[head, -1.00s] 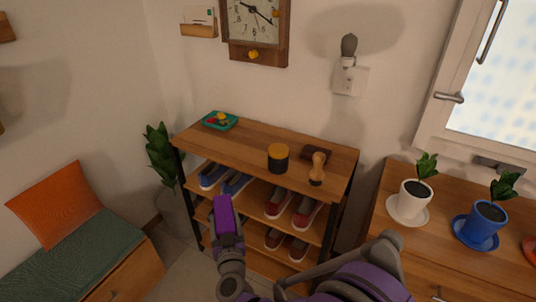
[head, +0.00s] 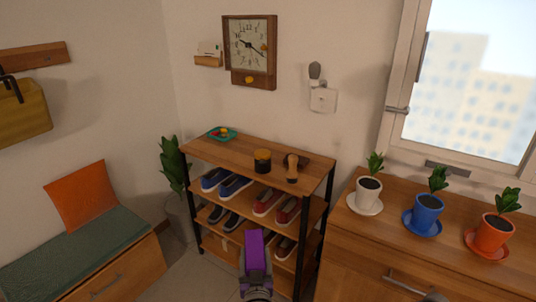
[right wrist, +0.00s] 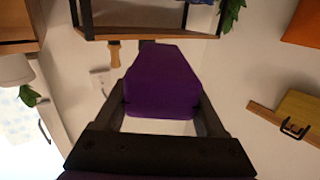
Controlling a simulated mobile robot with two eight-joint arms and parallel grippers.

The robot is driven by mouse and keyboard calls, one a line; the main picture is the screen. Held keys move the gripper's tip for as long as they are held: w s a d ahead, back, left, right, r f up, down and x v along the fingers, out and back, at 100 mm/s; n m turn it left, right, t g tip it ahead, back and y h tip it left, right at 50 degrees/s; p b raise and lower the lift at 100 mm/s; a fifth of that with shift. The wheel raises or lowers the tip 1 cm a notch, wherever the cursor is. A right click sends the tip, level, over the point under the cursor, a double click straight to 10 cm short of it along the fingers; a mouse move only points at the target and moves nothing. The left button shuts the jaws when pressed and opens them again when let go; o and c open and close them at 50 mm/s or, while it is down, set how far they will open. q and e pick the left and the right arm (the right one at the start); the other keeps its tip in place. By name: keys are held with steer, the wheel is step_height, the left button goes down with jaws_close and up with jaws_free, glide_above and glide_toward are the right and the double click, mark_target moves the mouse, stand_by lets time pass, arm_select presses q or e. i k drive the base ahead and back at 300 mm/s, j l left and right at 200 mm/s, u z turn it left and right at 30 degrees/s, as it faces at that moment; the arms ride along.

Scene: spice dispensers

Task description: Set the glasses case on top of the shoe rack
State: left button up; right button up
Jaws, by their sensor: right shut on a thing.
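The purple glasses case (head: 252,248) is held in my right gripper (head: 256,270), in front of the shoe rack and low in the head view. In the right wrist view the case (right wrist: 163,78) sits between the two dark fingers, which are shut on it. The wooden shoe rack (head: 225,151) with black posts stands against the wall. The case shows in front of its lower shelves, apart from the top board as far as I can tell. My left gripper is not in view.
The rack top holds a teal tray (head: 222,134) at left, a dark jar (head: 262,161) and a wooden-handled brush (head: 292,168) at right. Bare board lies between tray and jar. Shoes fill the shelves. A cabinet with potted plants (head: 370,188) stands right, a bench (head: 75,252) left.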

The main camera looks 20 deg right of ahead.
mark_target(246, 159)
steer(key=z, duration=1.4)
steer(key=j+z, duration=0.15)
steer(key=z, duration=0.3)
steer(key=j+z, duration=0.2)
steer(key=z, duration=0.2)
steer(key=j, duration=1.85)
